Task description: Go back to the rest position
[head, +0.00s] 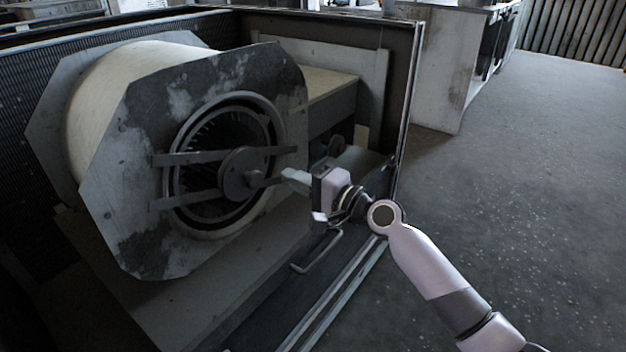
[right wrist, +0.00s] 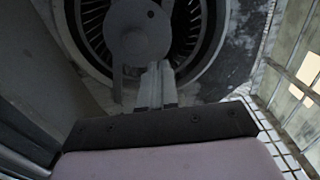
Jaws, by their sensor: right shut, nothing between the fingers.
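My right gripper (head: 290,177) reaches in from the lower right in the head view, its fingers pointing left at the blower's hub (head: 243,172). In the right wrist view the fingers (right wrist: 156,70) are together and empty, in front of the hub (right wrist: 138,32). I cannot tell whether the fingertips touch the hub or its shaft. The blower housing (head: 140,215) is a large cream drum with worn grey end plates. A round fan inlet (head: 218,135) sits in the near plate, crossed by flat bracket arms. My left gripper is not in view.
The blower stands inside a dark open cabinet whose right frame post (head: 408,95) rises close beside my right arm. A bent metal handle (head: 318,254) lies below the gripper. Pale cabinets (head: 445,70) stand at the back. The concrete floor (head: 540,180) at right is clear.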

